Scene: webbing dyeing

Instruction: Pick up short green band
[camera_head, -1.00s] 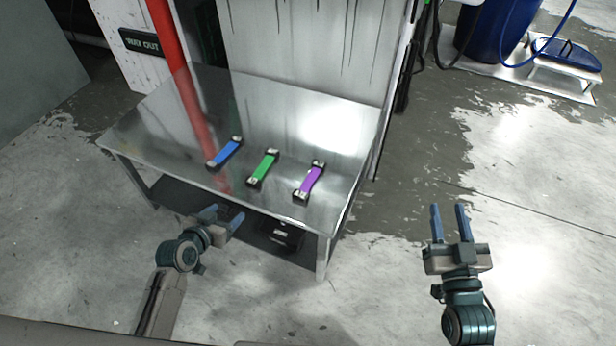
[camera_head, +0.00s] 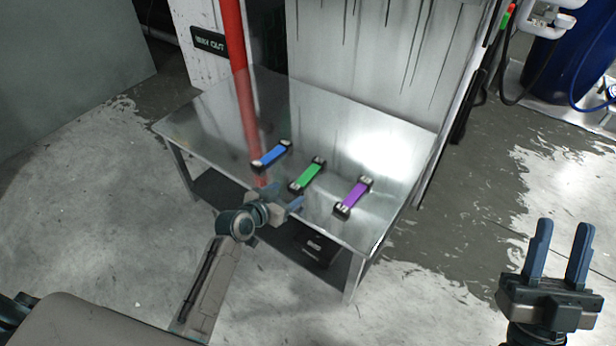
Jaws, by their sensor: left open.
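The short green band (camera_head: 307,175) lies on the metal table (camera_head: 213,119), between a blue band (camera_head: 272,156) on its left and a purple band (camera_head: 354,196) on its right. Each band has dark ends. My right gripper (camera_head: 557,250) is open and empty over the floor at the far right.
A red post (camera_head: 238,70) stands behind the table's left part, and a pale panel (camera_head: 355,50) stands behind its middle. A black box (camera_head: 316,246) sits on the lower shelf. A blue barrel (camera_head: 556,65) stands at the back right. The floor right of the table is clear.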

